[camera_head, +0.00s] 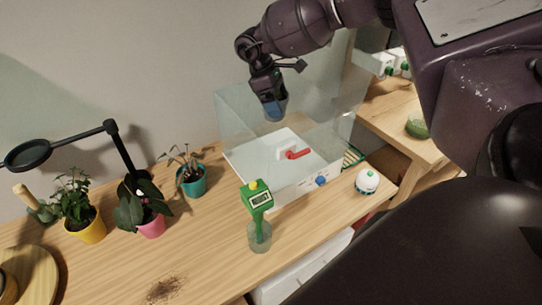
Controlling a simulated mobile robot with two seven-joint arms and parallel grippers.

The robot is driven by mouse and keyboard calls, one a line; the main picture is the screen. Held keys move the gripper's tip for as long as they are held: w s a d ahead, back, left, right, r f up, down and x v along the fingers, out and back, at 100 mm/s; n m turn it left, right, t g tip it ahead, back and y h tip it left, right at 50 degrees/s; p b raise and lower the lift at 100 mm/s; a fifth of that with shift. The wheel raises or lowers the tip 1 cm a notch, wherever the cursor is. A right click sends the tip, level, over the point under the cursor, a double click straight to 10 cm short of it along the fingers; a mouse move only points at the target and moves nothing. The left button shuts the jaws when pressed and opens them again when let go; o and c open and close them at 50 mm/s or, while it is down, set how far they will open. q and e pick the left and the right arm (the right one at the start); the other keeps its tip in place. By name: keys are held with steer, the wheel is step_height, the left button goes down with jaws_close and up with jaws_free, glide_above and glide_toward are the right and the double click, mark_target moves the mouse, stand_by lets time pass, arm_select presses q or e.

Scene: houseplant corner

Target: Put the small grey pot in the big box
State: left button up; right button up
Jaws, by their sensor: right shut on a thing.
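The big box (235,125) is a clear, see-through container on the wooden table against the wall. My right gripper (270,92) points down over the box, within its outline. It is shut on a small blue-grey pot (274,108), partly hidden by the fingers. I cannot tell whether the pot is above the rim or below it. The pot is apart from the white floor of the box, where a white piece with a red part (294,153) shows. My left gripper is not in view.
A white round timer-like object (367,181) is at right. Potted plants in teal (192,182), pink (152,226) and yellow (88,228) pots stand left. Spilled soil (164,289) lies at front.

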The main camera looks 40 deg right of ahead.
steer(key=shift+s+d+f, duration=0.1)
steer(key=shift+f, duration=0.4)
steer(key=f, duration=0.6)
steer(key=f+p, duration=0.1)
steer(key=f, duration=1.2)
steer(key=shift+s+f+p, duration=0.25)
steer(key=shift+f+p, duration=0.1)
steer(key=shift+p, duration=0.05)
steer(key=o, duration=0.8)
steer(key=shift+f, duration=0.1)
steer(key=shift+o, duration=0.2)
steer(key=b+v, duration=0.1)
steer(key=v, duration=1.1)
steer(key=shift+s, duration=0.1)
